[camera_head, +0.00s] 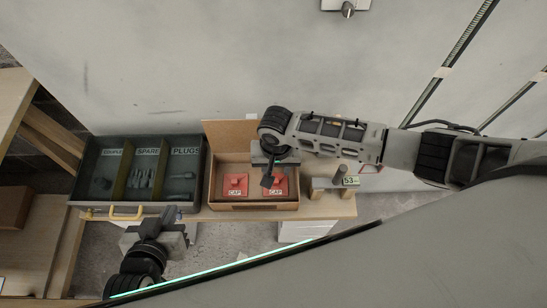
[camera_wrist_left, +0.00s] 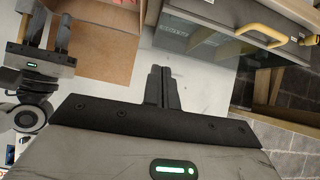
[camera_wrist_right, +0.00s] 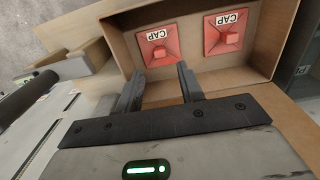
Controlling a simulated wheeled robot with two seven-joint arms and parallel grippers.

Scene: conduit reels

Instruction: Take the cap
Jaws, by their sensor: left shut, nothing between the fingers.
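Two red caps with white CAP labels lie in an open cardboard box (camera_head: 252,206): a left cap (camera_head: 235,184) and a right cap (camera_head: 280,184). My right gripper (camera_head: 270,177) is over the box, partly covering the right cap. In the right wrist view, where the sides are swapped, its fingers (camera_wrist_right: 159,72) are apart and empty, pointing at the nearer cap (camera_wrist_right: 158,46); the other cap (camera_wrist_right: 231,35) is beside it. My left gripper (camera_head: 172,212) is in front of the drawer; its fingers (camera_wrist_left: 163,75) are pressed together with nothing between them.
A dark drawer (camera_head: 135,211) with labelled compartments of grey parts stands left of the box, with a yellow handle (camera_head: 126,214). A bracket with a post and a 53 tag (camera_head: 351,181) stands right of the box. The box's walls surround the caps.

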